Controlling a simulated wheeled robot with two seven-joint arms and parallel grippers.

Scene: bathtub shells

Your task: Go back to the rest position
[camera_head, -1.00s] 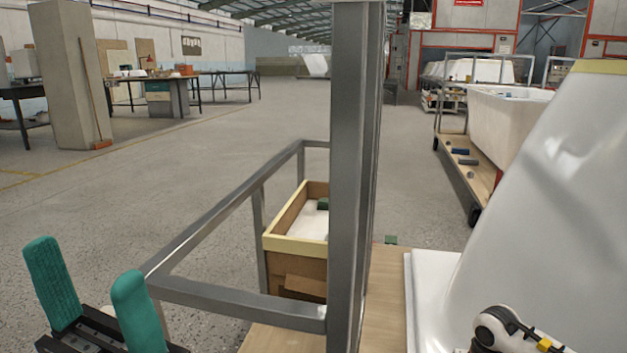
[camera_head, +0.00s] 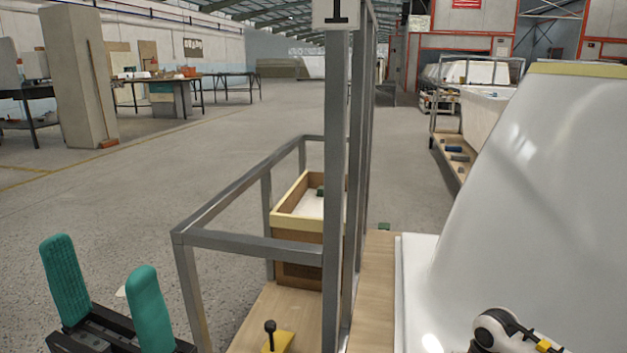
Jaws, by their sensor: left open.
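My left gripper (camera_head: 106,290) is at the lower left of the head view. Its two teal fingers stand upright and wide apart, with nothing between them. It is left of the grey metal frame (camera_head: 205,208) of the cart and apart from it. My right gripper does not show; only a white and black part of what looks like my right arm is at the bottom right edge.
A large white bathtub shell (camera_head: 545,180) fills the right side. The cart's wooden deck (camera_head: 370,290) carries a wooden box (camera_head: 300,222) with white contents and a yellow piece with a black knob (camera_head: 275,340). Open concrete floor (camera_head: 130,200) lies to the left. Another cart (camera_head: 455,160) stands behind.

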